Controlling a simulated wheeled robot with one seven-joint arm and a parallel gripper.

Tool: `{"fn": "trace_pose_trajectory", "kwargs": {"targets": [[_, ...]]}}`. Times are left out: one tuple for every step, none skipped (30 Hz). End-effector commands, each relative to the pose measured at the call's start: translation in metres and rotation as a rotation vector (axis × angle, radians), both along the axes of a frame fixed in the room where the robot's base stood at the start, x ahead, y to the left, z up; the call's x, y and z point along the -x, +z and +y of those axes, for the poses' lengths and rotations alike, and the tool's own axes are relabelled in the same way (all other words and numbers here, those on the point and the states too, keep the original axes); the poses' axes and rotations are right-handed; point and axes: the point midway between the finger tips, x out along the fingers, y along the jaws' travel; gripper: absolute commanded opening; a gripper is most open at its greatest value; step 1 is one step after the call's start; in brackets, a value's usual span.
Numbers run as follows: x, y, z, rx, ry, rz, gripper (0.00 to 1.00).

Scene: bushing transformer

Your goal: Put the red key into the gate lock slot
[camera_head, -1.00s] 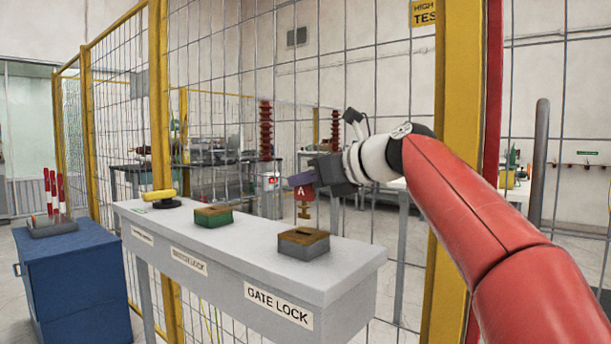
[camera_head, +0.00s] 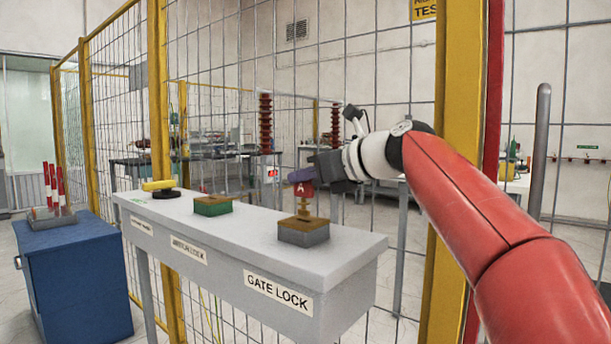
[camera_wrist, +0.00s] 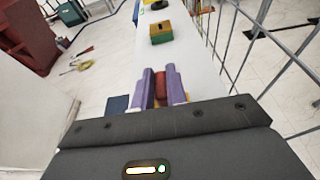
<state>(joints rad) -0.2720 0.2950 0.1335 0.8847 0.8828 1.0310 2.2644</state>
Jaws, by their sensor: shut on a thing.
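The red key (camera_head: 304,188), marked "A" with a brass shaft pointing down, is held upright in my gripper (camera_head: 301,175). The gripper's purple fingers are shut on the key's red head; the head also shows between them in the wrist view (camera_wrist: 160,87). The gate lock (camera_head: 304,232) is a grey block with a brown top, on the shelf above the "GATE LOCK" label (camera_head: 278,294). The key's brass lower end is at the block's top and seems to meet it. The slot is hidden, so I cannot tell how deep the key is.
A green lock block (camera_head: 212,205) stands left of the gate lock, and it also shows in the wrist view (camera_wrist: 161,35). A yellow handle (camera_head: 159,185) is further left on the grey shelf (camera_head: 345,257). A wire mesh fence stands behind, with a yellow post (camera_head: 455,120) at right.

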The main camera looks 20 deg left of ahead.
Motion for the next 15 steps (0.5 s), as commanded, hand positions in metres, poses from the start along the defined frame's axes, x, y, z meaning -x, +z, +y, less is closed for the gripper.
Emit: {"fn": "trace_pose_trajectory", "kwargs": {"targets": [[0.0001, 0.0002, 0.0, -0.001, 0.0, 0.0, 0.0], [0.0001, 0.0001, 0.0, 0.0, 0.0, 0.0, 0.0], [0.0001, -0.0001, 0.0, -0.001, 0.0, 0.0, 0.0], [0.0, -0.0003, -0.0001, 0.0, 0.0, 0.0, 0.0], [0.0001, -0.0005, 0.0, 0.0, 0.0, 0.0, 0.0], [0.0001, -0.001, 0.0, 0.0, 0.0, 0.0, 0.0], [0.0001, -0.0015, 0.0, 0.0, 0.0, 0.0, 0.0], [0.0001, -0.002, 0.0, 0.0, 0.0, 0.0, 0.0], [0.0001, -0.0028, 0.0, 0.0, 0.0, 0.0, 0.0], [0.0001, -0.0035, 0.0, 0.0, 0.0, 0.0, 0.0], [0.0001, -0.0044, 0.0, 0.0, 0.0, 0.0, 0.0], [0.0001, -0.0055, 0.0001, 0.0, 0.0, 0.0, 0.0], [0.0001, -0.0065, 0.0, 0.0, 0.0, 0.0, 0.0], [0.0001, -0.0075, 0.0, 0.0, 0.001, 0.0, 0.0], [0.0001, -0.0089, 0.0001, 0.0, 0.001, 0.0, 0.0]]}}
